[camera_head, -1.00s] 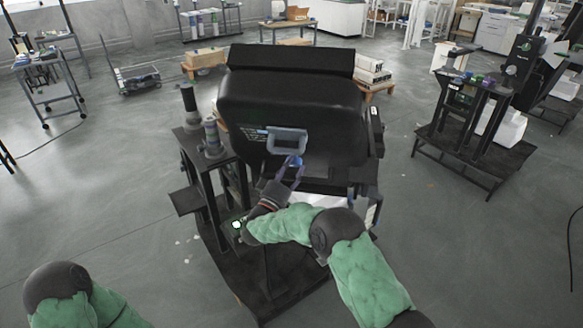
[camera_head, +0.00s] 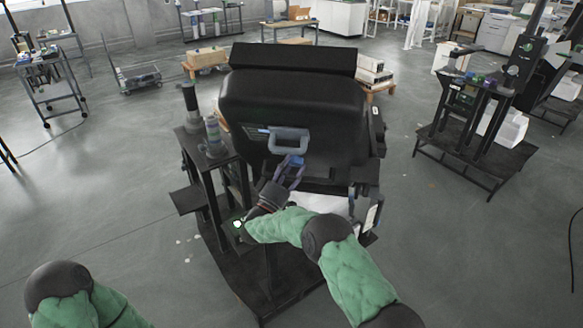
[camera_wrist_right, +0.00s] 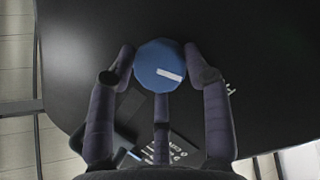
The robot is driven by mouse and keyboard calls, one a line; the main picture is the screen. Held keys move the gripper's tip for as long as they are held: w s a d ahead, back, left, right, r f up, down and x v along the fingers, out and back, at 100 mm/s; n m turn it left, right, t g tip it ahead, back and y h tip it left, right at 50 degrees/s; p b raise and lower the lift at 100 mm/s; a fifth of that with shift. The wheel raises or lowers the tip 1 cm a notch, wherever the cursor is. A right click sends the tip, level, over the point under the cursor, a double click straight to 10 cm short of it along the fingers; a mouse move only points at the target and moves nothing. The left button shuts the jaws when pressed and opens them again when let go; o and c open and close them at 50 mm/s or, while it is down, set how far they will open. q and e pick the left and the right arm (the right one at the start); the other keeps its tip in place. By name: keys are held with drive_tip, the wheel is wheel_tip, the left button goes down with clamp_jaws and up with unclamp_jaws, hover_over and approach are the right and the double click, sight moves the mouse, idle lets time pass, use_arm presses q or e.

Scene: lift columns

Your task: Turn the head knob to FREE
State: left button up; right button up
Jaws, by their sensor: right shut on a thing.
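The head knob is a round blue knob with a white pointer line (camera_wrist_right: 160,66) on a black panel in the right wrist view. The line slants to the right and slightly down in that view. My right gripper (camera_head: 291,165) reaches the front of the black machine head (camera_head: 290,105) below its grey-blue handle (camera_head: 288,140). In the right wrist view my right gripper (camera_wrist_right: 162,75) is shut on the knob, with fingers at its left, right and lower sides. White lettering lies beneath the knob, too small to read. My left gripper is out of view; only my left arm shows.
A black frame with bottle-like cylinders (camera_head: 214,135) stands left of the machine head. Another black stand (camera_head: 470,110) is at the right. A wheeled cart (camera_head: 47,80) is at the far left. The grey floor between them is mostly clear.

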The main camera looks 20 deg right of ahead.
drive_tip(key=shift+d+f, duration=0.1)
drive_tip(key=shift+f, duration=0.5)
drive_tip(key=o, duration=1.1)
drive_tip(key=shift+r, duration=0.35)
drive_tip(key=v, duration=1.2)
drive_tip(key=shift+f, duration=0.1)
drive_tip(key=shift+d, duration=0.1)
drive_tip(key=shift+f, duration=0.1)
